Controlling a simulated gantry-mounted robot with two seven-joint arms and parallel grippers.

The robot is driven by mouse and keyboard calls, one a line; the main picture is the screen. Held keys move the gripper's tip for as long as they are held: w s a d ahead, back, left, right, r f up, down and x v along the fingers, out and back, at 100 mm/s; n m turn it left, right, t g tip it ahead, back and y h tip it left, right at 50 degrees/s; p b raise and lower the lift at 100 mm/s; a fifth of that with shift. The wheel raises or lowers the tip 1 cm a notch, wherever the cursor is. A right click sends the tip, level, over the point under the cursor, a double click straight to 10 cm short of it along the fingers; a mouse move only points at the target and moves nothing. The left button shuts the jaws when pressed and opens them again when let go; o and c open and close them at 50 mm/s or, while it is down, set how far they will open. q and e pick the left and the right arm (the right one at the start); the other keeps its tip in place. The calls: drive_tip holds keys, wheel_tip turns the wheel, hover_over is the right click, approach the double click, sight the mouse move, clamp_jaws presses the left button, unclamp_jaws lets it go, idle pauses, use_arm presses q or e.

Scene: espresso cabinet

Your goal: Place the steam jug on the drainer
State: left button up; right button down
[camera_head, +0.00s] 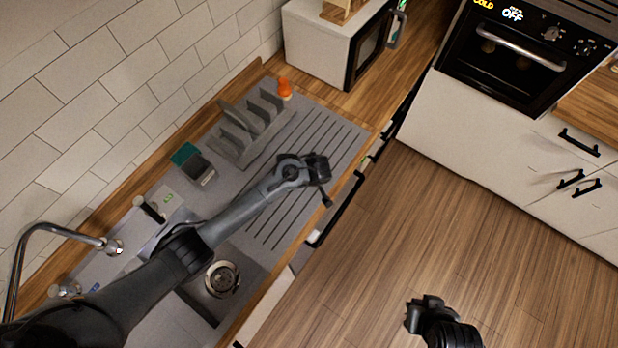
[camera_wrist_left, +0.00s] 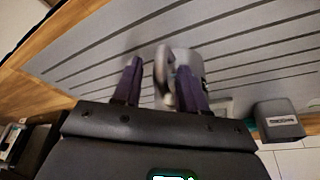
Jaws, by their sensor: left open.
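The steam jug (camera_wrist_left: 188,65) is a silver metal jug with a curved handle. In the left wrist view it is over the grooved grey drainer (camera_wrist_left: 100,45), with its handle between or just beyond my fingertips. The purple fingers of my left gripper (camera_wrist_left: 162,78) are apart, one on each side of the handle; I cannot tell whether they touch it. In the head view my left gripper (camera_head: 322,178) is above the drainer (camera_head: 338,142), and I cannot make out the jug there. My right gripper (camera_head: 425,308) is over the floor, its jaws unclear.
A grey dish rack (camera_head: 250,125) and an orange bottle (camera_head: 285,88) stand behind the drainer. A grey holder (camera_head: 200,172) with a green sponge is beside the sink, near the curved tap (camera_head: 35,232). A microwave (camera_head: 325,45) stands beyond. The drainer's right part is clear.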

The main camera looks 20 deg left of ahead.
use_arm(q)
drive_tip(key=shift+r, duration=0.1)
drive_tip(key=shift+r, duration=0.2)
drive_tip(key=v, duration=1.1)
drive_tip(key=s+a+r+m+h, duration=0.1)
drive_tip(key=s+a+m, duration=0.3)
drive_tip(key=s, duration=0.8)
drive_tip(key=s+a+r+m+h, duration=0.1)
drive_tip(key=s+a+m, duration=0.4)
drive_tip(key=s, duration=0.7)
drive_tip(key=shift+s+a+m+t+h, duration=0.3)
drive_tip(key=shift+a, duration=0.2)
wheel_tip(320, 180, up, 7)
drive_tip(key=p, duration=0.6)
drive_tip(key=shift+f, duration=0.25)
